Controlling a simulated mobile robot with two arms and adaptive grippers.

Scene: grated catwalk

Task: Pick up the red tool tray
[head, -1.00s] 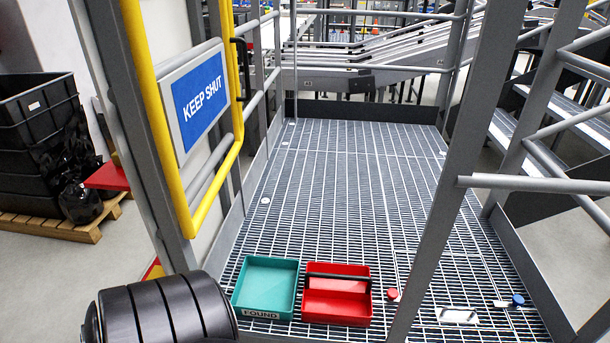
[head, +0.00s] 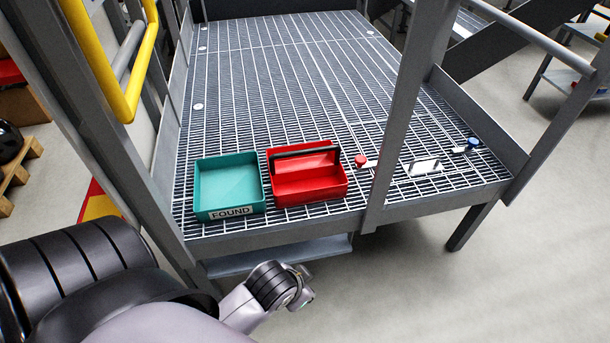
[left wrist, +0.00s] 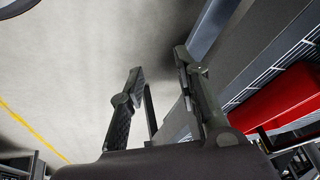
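The red tool tray (head: 307,186) stands upright on the grated catwalk in the head view, near its front edge. A dark handle bar (head: 304,153) spans it, and it looks empty. Its red side also shows at the right of the left wrist view (left wrist: 278,102). My left gripper (left wrist: 158,66) is open and empty, its two fingers apart, with the tray off to the right of them and not touching. In the head view my left arm comes in from the lower left, below the catwalk edge; its fingers are not clear there. My right gripper is not in view.
A teal bin (head: 228,215) labelled FOUND stands close left of the tray. A red-ended item (head: 361,160), a white card-like item (head: 424,168) and a blue-ended item (head: 472,144) lie to the right. A grey post (head: 398,110) rises at the front edge. The grating behind is clear.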

